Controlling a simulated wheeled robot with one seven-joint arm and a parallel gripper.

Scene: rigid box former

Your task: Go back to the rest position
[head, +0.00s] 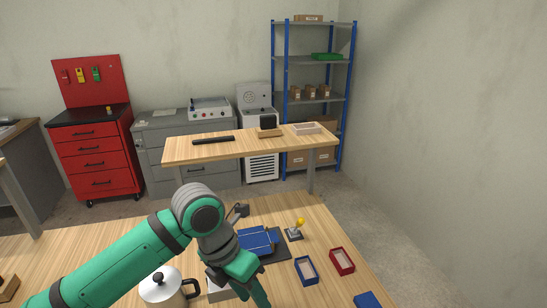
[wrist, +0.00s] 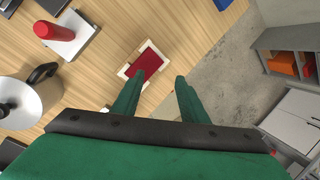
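My green gripper (head: 258,287) points down over the near table (head: 110,240) in the head view, with its fingertips near the bottom edge of the picture. In the wrist view my gripper (wrist: 158,85) has its two green fingers apart, with nothing between them. A pale-rimmed tray with a red inside (wrist: 147,64) lies beyond the left fingertip, apart from it as far as I can tell. My arm bends at the elbow above the table and hides part of it.
A steel kettle (head: 160,289) stands left of my gripper. A blue box former (head: 258,242), a yellow-knobbed lever (head: 296,230), a blue open box (head: 306,270) and a red open box (head: 342,261) lie to the right. A second table (head: 185,150) stands behind.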

